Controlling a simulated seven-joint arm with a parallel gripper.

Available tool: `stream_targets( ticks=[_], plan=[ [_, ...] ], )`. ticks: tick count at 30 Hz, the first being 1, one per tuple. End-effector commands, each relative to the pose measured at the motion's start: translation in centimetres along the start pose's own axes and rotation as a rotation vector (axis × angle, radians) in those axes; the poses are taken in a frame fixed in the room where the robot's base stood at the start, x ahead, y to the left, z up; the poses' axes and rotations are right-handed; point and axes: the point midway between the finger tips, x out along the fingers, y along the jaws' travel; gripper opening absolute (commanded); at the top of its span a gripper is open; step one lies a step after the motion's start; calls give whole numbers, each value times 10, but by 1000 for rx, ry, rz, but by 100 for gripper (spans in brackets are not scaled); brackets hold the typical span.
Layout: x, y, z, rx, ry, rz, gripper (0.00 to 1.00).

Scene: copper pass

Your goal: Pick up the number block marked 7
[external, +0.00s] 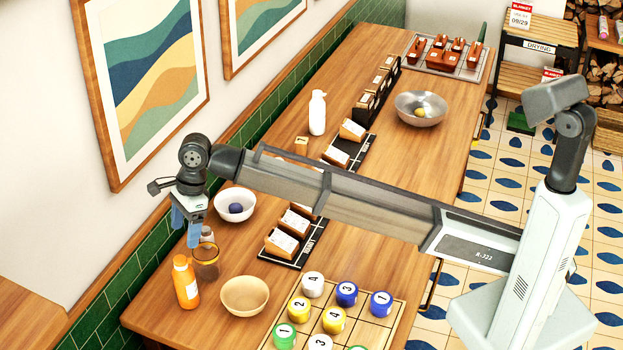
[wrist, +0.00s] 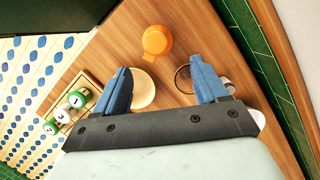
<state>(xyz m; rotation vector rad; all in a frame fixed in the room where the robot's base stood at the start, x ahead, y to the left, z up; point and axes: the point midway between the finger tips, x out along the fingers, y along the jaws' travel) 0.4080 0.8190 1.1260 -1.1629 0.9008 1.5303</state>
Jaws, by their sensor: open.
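My gripper (external: 187,224) is at the far left end of the table, above the orange bottle and a glass, well away from the blocks. Its two blue fingers are apart and empty in the wrist view (wrist: 160,77). Several round number blocks stand on a wooden grid board (external: 377,335) at the bottom of the external view: a white 4 (external: 313,284), blue 3 (external: 346,293), blue 1 (external: 381,303), yellow 2 (external: 299,309), yellow 4 (external: 334,320) and green 1 (external: 284,336). I read no 7 on any of them. Some blocks are cut off by the frame.
Near my gripper stand an orange bottle (external: 185,283), a glass (external: 206,263), a tan bowl (external: 245,296) and a white bowl (external: 235,204) holding a dark ball. Card holders (external: 283,243), a white bottle (external: 317,113) and a metal bowl (external: 420,108) stand farther back.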

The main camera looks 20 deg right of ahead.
Motion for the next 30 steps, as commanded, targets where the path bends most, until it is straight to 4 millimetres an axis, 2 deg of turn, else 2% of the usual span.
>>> stream_targets(
  ticks=[5,9,14,21,26,30],
  plan=[
    [-10,-48,-39,67,1,-18,72],
    [-20,-101,-90,149,4,-37,72],
    [-32,-159,-155,244,8,-59,72],
    [-51,-234,-262,388,17,-88,72],
    [-65,-276,-340,485,28,-112,72],
    [-78,-307,-413,572,45,-131,72]
  ],
)
